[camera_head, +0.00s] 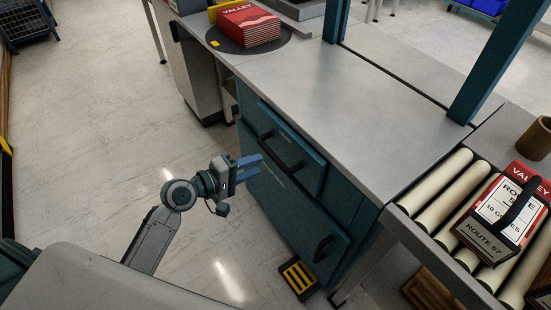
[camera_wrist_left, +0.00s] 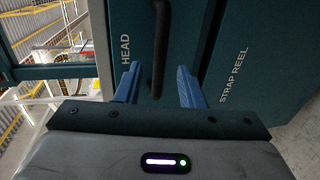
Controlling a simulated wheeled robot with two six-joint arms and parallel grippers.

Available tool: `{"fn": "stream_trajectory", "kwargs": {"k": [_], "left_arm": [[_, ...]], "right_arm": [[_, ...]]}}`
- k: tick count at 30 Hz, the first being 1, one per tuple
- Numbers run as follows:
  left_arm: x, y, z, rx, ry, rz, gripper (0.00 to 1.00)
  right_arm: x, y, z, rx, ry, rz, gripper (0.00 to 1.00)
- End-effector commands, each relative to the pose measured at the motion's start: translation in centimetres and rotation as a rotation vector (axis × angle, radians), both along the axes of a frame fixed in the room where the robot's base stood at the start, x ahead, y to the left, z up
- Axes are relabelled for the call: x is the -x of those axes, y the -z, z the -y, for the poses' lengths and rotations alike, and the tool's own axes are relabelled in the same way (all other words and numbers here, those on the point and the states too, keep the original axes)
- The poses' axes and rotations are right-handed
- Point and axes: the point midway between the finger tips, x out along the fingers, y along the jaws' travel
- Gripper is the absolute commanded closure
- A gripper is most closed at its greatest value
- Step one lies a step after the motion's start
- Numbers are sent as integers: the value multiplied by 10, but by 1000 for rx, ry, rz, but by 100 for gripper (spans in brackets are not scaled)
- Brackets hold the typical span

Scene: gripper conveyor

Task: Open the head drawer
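The head drawer (camera_head: 308,170) is the upper teal drawer front of the cabinet, with a dark bar handle (camera_head: 281,151). In the left wrist view the drawer front (camera_wrist_left: 128,18) carries the word HEAD, and its black handle (camera_wrist_left: 160,45) runs down the picture into the space between my fingers. My left gripper (camera_head: 249,168) has blue fingers pointing at the cabinet front near this handle. In the wrist view the left gripper (camera_wrist_left: 158,85) is open, its fingers apart on either side of the handle, with no clear contact. My right gripper is out of view.
Below is the strap reel drawer (camera_wrist_left: 245,60), with its own handle (camera_head: 323,248). A black and yellow step (camera_head: 299,277) lies on the floor by the cabinet. The worktop (camera_head: 340,110) is mostly bare.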

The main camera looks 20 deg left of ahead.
Motion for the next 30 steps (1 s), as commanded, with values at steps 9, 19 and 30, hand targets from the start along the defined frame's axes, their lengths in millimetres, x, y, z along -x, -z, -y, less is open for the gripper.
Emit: {"fn": "stream_trajectory", "kwargs": {"k": [9, 19, 30], "left_arm": [[-41, 10, 32, 4, -1, 0, 65], [-59, 16, 46, -1, -1, -1, 65], [-59, 16, 46, -2, -1, -1, 92]], "right_arm": [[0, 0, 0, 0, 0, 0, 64], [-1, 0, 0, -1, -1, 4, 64], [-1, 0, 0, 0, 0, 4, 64]]}}
